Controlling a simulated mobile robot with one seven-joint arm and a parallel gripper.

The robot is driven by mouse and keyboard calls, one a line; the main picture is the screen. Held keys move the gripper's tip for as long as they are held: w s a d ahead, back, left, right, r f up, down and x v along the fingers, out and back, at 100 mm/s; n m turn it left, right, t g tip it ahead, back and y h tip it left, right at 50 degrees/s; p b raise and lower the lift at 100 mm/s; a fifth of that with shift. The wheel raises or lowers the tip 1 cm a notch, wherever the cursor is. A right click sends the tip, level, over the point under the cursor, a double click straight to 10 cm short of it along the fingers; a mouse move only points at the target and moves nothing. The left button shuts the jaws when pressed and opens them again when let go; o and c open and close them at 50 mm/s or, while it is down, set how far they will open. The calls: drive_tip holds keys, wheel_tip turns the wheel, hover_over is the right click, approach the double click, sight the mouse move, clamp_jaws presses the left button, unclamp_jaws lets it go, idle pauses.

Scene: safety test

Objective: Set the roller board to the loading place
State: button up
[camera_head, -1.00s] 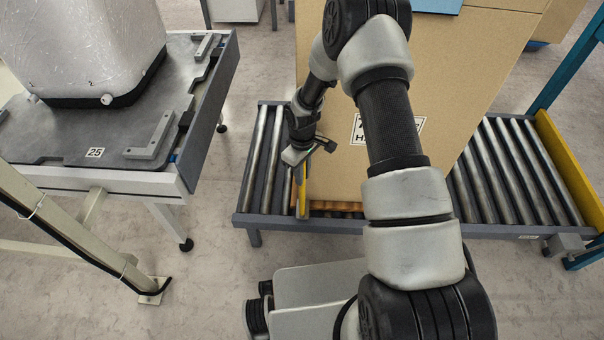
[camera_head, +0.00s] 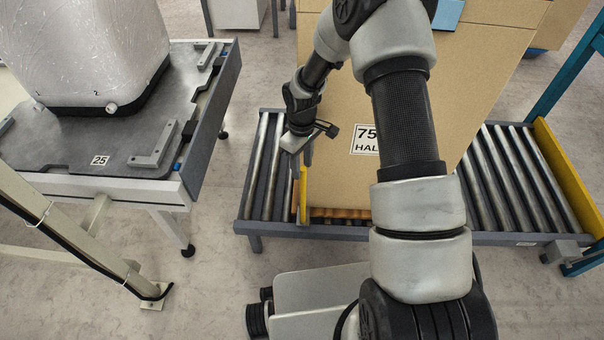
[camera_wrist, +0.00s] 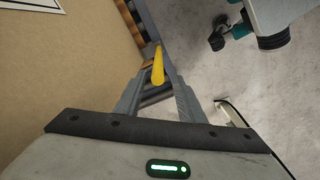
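A low roller conveyor (camera_head: 503,180) with a grey frame carries a tall cardboard box (camera_head: 335,185) marked 75. Some orange-brown rollers or slats (camera_head: 340,214) show under the box's near edge; whether they belong to a separate board I cannot tell. A narrow yellow piece (camera_head: 302,190) stands upright at the box's left lower corner. My gripper (camera_head: 307,150) points down just above it, beside the box's left face. In the wrist view my gripper (camera_wrist: 158,78) has its fingers apart, with the yellow piece (camera_wrist: 157,65) between or just beyond the tips; contact is unclear.
A table (camera_head: 125,183) labelled 25 with a wrapped load (camera_head: 90,45) stands left, across a floor gap. A slanted pale post (camera_head: 75,240) is at the lower left. A yellow end plate (camera_head: 568,175) and teal frame (camera_head: 560,85) bound the conveyor's right end.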

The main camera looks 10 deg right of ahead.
wheel_tip(320, 180, up, 8)
drive_tip(key=shift+r+p, duration=0.1)
drive_tip(key=shift+p, duration=0.6)
drive_tip(key=shift+r, duration=0.1)
drive_tip(key=s+d+r+m+t, duration=0.15)
drive_tip(key=s+r, duration=0.25)
drive_tip(key=r, duration=0.7)
drive_tip(key=s+d+r+m+t, duration=0.1)
drive_tip(key=s+d+r+m, duration=0.2)
drive_tip(key=r, duration=0.7)
drive_tip(key=s+d+r+m+t, duration=0.1)
drive_tip(key=s+r+m+t, duration=0.1)
drive_tip(key=s+r, duration=0.5)
drive_tip(key=s+r+m+t, duration=0.1)
drive_tip(key=s+r+m, duration=0.25)
drive_tip(key=s, duration=0.85)
wheel_tip(320, 180, up, 20)
drive_tip(key=n+p, duration=0.1)
drive_tip(key=p, duration=2)
drive_tip(key=shift+w+d+r, duration=0.15)
drive_tip(key=shift+w+r, duration=0.1)
drive_tip(key=shift+w, duration=0.1)
